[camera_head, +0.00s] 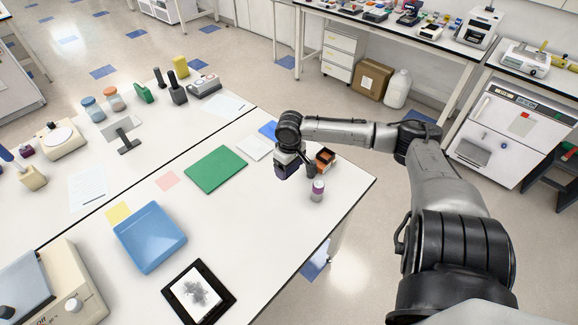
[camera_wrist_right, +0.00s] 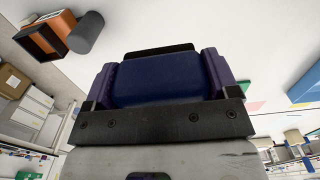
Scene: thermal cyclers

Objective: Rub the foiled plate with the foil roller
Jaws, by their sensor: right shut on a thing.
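My right gripper (camera_head: 287,172) is over the far right part of the near white table, pointing down. In the right wrist view its two purple fingers (camera_wrist_right: 158,82) are closed on the sides of a dark blue block (camera_wrist_right: 158,76), with a black edge beyond it. I take this block to be the foil roller, but its rolling part is hidden. I cannot make out the foiled plate for certain; the gripper hides part of the table below it. My left gripper is not in view.
An orange-brown open box (camera_head: 326,158) and a purple-and-white bottle (camera_head: 317,190) stand right of my gripper. A green mat (camera_head: 216,169), a blue tray (camera_head: 150,238) and a black-framed picture (camera_head: 198,292) lie leftward. The table's right edge is close.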

